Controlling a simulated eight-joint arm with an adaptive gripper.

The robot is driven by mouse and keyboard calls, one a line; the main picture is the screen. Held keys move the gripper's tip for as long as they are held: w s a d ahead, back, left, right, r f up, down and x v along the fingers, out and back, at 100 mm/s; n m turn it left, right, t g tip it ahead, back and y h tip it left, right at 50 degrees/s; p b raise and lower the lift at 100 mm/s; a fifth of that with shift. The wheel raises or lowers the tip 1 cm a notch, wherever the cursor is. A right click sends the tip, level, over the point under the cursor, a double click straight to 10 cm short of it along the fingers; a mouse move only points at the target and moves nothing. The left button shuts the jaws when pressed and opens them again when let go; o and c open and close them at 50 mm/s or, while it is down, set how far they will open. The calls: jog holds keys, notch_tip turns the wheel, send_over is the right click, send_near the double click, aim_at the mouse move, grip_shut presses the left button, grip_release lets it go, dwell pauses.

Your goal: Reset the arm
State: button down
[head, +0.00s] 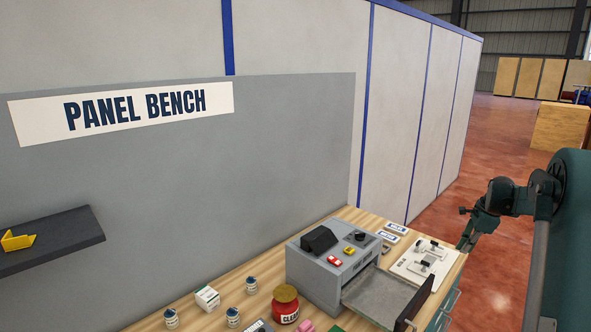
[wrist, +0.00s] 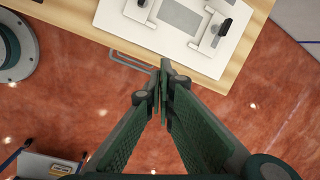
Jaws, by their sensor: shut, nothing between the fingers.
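My gripper (wrist: 163,75) is shut and empty in the wrist view, its two dark green fingers meeting at the tips. In the head view my gripper (head: 467,240) hangs at the right end of the wooden bench (head: 240,280), by the white fixture plate (head: 415,268). The same plate (wrist: 160,35) shows at the top of the wrist view. The fingers appear apart from the plate.
A grey dispenser (head: 325,270) with an open metal tray (head: 385,298) stands on the bench. A dark shelf (head: 60,240) is on the left wall. The floor at right is open.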

jog(key=s+a+r+n+t, duration=0.1)
jog(key=s+a+r+n, duration=0.3)
jog(key=s+a+r, duration=0.45)
jog(key=s+a+r+n+h, duration=0.1)
jog(key=s+a+r+n, duration=0.3)
jog(key=a, duration=0.7)
jog(key=s+a+r+n+t, duration=0.1)
jog(key=s+a+r+n, duration=0.2)
jog(key=s+a+r, duration=0.6)
jog(key=s+a+f+n+t, duration=0.15)
jog(key=s+a+n, duration=0.35)
jog(key=s+a, duration=0.85)
jog(key=s+a+f+n, duration=0.2)
jog(key=s+f+n, duration=0.1)
jog(key=s, duration=0.5)
jog(key=s+a+f+n+t, duration=0.1)
jog(key=s+a+f+n, duration=0.1)
jog(key=s+f, duration=0.3)
jog(key=s+n, duration=0.1)
jog(key=s, duration=0.2)
jog(key=shift+a, duration=0.25)
